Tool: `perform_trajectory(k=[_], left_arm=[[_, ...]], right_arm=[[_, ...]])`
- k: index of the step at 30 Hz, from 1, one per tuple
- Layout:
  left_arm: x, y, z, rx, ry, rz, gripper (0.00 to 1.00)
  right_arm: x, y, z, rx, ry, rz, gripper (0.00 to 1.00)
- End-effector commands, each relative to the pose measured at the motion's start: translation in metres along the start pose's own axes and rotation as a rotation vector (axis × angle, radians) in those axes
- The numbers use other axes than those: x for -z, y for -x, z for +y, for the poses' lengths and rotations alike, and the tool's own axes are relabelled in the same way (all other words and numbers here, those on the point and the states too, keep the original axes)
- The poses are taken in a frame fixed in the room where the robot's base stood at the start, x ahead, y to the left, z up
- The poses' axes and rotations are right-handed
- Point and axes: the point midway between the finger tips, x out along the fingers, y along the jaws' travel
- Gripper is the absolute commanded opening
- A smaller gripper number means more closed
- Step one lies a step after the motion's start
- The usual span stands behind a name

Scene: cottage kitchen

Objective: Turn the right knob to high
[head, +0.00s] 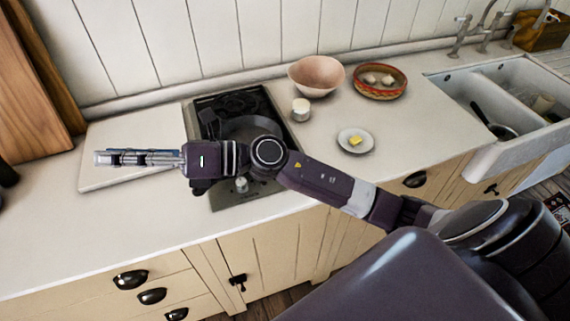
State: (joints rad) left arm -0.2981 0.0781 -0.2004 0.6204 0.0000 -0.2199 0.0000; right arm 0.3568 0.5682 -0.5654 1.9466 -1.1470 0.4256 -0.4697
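The small black-topped stove (243,97) is set into the counter, with a grey metal front panel (262,191). One pale round knob (241,184) shows on that panel, just below my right arm. I cannot tell whether it is the right knob, and its setting is too small to read. My arm hides part of the panel and any other knob. My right gripper (108,158) reaches across the stove and points left over a pale board, apart from the knob. Its fingers are seen edge-on, nothing shows in them, and their opening is unclear. My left gripper is out of view.
A dark pan (250,127) sits on the stove, partly behind my arm. The pale board (105,135) lies to the left. A pink bowl (316,77), white jar (301,109), patterned bowl (379,94) and plate with a yellow piece (345,147) stand right. The front-left counter is clear.

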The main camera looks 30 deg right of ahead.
Motion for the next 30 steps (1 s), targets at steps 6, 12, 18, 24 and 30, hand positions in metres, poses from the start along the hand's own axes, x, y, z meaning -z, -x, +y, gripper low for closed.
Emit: perform_trajectory(k=[6,12,18,24,30], left_arm=[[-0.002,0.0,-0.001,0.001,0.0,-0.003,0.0],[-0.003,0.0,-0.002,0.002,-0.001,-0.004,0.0],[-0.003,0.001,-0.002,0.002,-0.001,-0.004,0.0],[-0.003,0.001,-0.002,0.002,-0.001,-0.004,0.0],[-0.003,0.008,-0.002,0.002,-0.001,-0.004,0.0]], right_arm=[[0.067,0.036,-0.056,0.035,0.427,0.548,0.3],[0.072,0.14,-0.14,0.166,0.673,1.075,0.3],[0.023,0.264,-0.187,0.342,0.725,1.513,0.3],[-0.013,0.329,-0.191,0.443,0.684,1.719,0.3],[-0.005,0.341,-0.198,0.452,0.669,1.748,0.3]])
